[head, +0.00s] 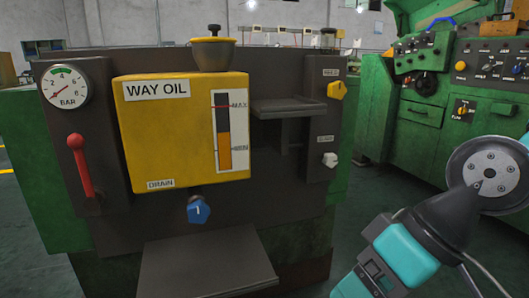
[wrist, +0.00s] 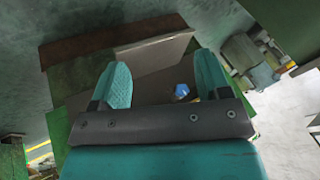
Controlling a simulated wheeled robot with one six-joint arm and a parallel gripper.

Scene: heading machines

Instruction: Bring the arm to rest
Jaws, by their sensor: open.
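My gripper (wrist: 162,64) shows in the wrist view with its two teal fingers spread apart and nothing between them touching them. Beyond the gap are a machine's panels and a small blue knob (wrist: 181,90). In the head view my teal and dark arm is at the lower right, in front of the floor and to the right of the way oil machine. The fingers cannot be made out there.
A yellow way oil tank (head: 165,130) carries a funnel (head: 213,52) on top and a blue drain knob (head: 198,210) below. A red lever (head: 80,165) sits left, a grey tray (head: 208,268) juts out below. A green machine (head: 415,135) stands at the right.

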